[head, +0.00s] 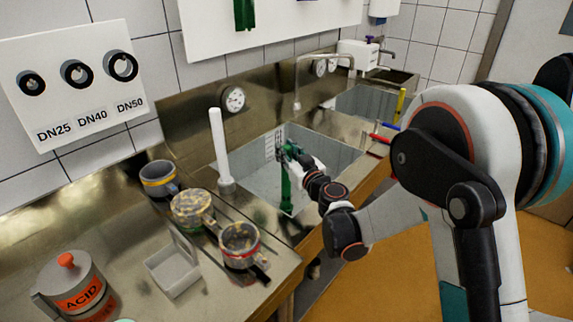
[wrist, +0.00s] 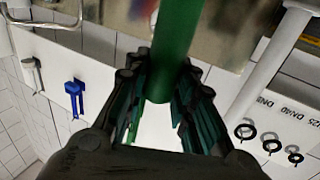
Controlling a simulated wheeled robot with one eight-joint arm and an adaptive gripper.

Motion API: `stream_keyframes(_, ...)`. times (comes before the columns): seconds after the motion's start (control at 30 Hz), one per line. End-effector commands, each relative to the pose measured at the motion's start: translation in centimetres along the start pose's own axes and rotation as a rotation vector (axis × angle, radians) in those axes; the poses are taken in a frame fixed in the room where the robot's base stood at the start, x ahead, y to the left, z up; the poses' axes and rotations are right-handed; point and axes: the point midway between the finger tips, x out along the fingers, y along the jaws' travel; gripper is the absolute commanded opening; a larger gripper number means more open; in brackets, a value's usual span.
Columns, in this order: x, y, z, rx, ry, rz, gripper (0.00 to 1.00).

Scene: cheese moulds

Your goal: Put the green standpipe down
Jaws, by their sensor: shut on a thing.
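The green standpipe (head: 286,190) is upright over the near sink basin (head: 255,180). Its lower end is down inside the basin; I cannot tell whether it touches the floor or sits in a drain. My gripper (head: 287,150) is shut on its upper part, reaching in from the right. In the wrist view the green standpipe (wrist: 178,40) runs between the dark fingers of my gripper (wrist: 162,88). The fingers partly hide the pipe's upper end in the head view.
A white standpipe (head: 218,140) stands upright at the basin's left. Pots (head: 240,240), a clear tray (head: 173,268) and an ACID container (head: 75,285) occupy the left counter. A second basin (head: 365,102) lies farther back, with coloured pipes (head: 400,105) near it.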

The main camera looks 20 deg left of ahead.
Motion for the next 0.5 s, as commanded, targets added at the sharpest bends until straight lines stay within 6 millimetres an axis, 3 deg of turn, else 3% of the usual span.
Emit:
stream_keyframes(0.23,0.0,0.0,3.6,0.000,0.000,0.000,0.00)
stream_keyframes(0.5,0.0,0.0,3.6,0.000,0.000,0.000,0.00)
